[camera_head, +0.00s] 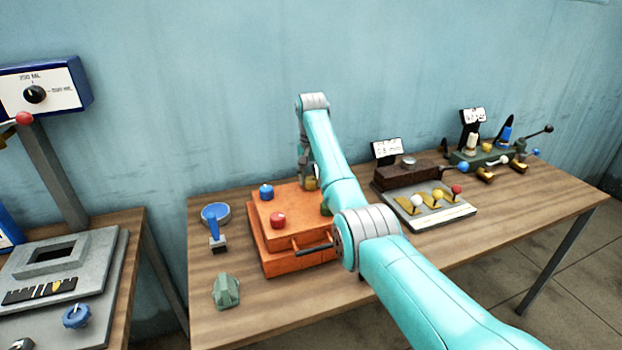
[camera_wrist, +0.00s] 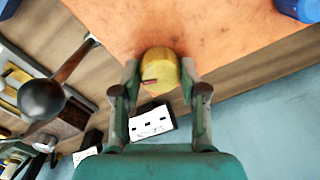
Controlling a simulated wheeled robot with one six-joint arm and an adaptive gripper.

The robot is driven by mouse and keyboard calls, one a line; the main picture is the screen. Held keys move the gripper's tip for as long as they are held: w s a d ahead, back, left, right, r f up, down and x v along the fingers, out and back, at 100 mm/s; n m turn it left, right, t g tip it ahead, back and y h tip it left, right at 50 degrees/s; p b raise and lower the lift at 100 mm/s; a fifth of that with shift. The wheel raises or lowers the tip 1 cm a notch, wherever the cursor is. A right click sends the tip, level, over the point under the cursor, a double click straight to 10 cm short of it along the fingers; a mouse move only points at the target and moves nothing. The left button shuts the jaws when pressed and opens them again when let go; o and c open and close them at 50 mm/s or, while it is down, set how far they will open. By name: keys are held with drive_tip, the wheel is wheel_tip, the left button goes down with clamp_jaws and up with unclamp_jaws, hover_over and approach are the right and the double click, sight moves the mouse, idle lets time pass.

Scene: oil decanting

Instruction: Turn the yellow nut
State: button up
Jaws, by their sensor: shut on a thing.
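The yellow nut (camera_wrist: 160,72) is a round knob on the top of the orange box. In the wrist view it sits between the two fingers of my gripper (camera_wrist: 160,84), and a small reddish mark shows on its side. My gripper is shut on it. In the head view the orange box (camera_head: 262,238) stands on the wooden table, and the yellow nut (camera_head: 311,184) is partly hidden by my gripper (camera_head: 309,182) and arm at the box's back right.
A blue knob (camera_head: 266,192) and a red knob (camera_head: 278,220) are on the same box. A dark handle (camera_head: 314,249) juts from its front. A blue-handled part (camera_head: 215,228) and a green piece (camera_head: 226,291) lie left. A lever panel (camera_head: 428,219) stands right.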

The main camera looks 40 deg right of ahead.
drive_tip(key=shift+m, duration=1.1)
drive_tip(key=o, duration=1.1)
drive_tip(key=shift+o, duration=0.2)
